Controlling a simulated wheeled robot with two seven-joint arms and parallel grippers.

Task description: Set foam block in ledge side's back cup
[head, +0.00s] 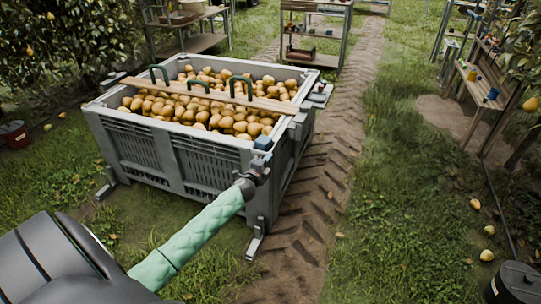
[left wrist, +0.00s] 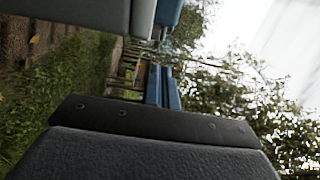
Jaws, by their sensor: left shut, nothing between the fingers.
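My left gripper (head: 259,166) is shut and empty at the near right corner of the grey crate (head: 215,151). A small blue block (head: 263,143) sits on the rim at that corner, just beyond the fingertips; I cannot tell whether they touch it. A ledge (head: 319,95) sticks out from the crate's far right side, with a small blue-grey piece on it. I cannot make out separate cups there. In the left wrist view, a blue piece (left wrist: 171,88) shows past a dark bar, and another blue piece (left wrist: 168,14) is at the top edge. My right gripper is not in view.
The crate is full of pears (head: 235,122). A wooden plank (head: 210,95) with green handles lies across it. A dirt track (head: 335,150) and grass lie to the right. Shelves (head: 315,35) stand behind, and a dark bucket (head: 515,284) is at lower right.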

